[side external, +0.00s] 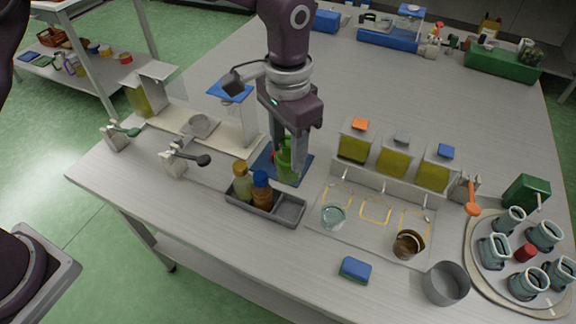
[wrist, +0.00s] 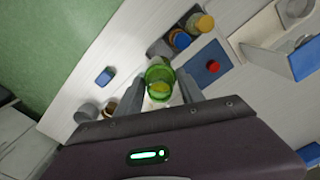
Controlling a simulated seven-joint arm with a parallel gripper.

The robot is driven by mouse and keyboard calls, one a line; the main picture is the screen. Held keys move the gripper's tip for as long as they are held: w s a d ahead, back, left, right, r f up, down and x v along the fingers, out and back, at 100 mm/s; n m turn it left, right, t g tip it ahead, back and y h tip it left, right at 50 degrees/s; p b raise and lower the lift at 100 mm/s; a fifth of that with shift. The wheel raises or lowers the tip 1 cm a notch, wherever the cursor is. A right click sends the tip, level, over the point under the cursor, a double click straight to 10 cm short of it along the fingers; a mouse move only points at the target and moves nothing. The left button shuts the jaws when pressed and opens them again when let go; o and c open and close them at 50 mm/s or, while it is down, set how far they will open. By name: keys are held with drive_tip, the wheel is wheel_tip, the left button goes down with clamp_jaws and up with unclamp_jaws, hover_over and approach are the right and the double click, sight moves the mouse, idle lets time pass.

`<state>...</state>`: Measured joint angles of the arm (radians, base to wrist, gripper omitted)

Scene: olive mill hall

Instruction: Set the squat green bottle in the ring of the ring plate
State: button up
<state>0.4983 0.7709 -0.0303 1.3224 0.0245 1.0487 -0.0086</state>
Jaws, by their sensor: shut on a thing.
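The squat green bottle (side external: 286,167) is between the fingers of my gripper (side external: 288,160), which is shut on it. It looks upright in the side view, in front of a flat blue plate (side external: 300,174). In the wrist view the green bottle (wrist: 158,73) sits between the fingertips, and the blue plate (wrist: 203,72) with a red knob (wrist: 213,66) lies to its right. I cannot tell how far the bottle's base is above the surface. No ring is clearly visible; the bottle and fingers hide part of the blue plate.
A grey caddy (side external: 288,212) with a yellow-capped bottle (side external: 241,182) and a blue-capped bottle (side external: 262,190) stands close in front. Dispensers (side external: 397,155), a clear glass (side external: 333,215) and a brown glass (side external: 408,244) are to the right. The table behind is mostly clear.

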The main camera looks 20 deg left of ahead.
drive_tip(key=shift+r, duration=2.75)
drive_tip(key=w+a+n, duration=0.7)
drive_tip(key=w+a, duration=0.5)
drive_tip(key=a, duration=0.4)
drive_tip(key=w+a+n, duration=0.3)
drive_tip(key=a+n, duration=0.3)
drive_tip(key=a, duration=1.4)
wheel_tip(320, 180, down, 15)
drive_tip(key=shift+w+f, duration=0.1)
drive_tip(key=shift+f, duration=0.55)
drive_tip(key=shift+f, duration=0.55)
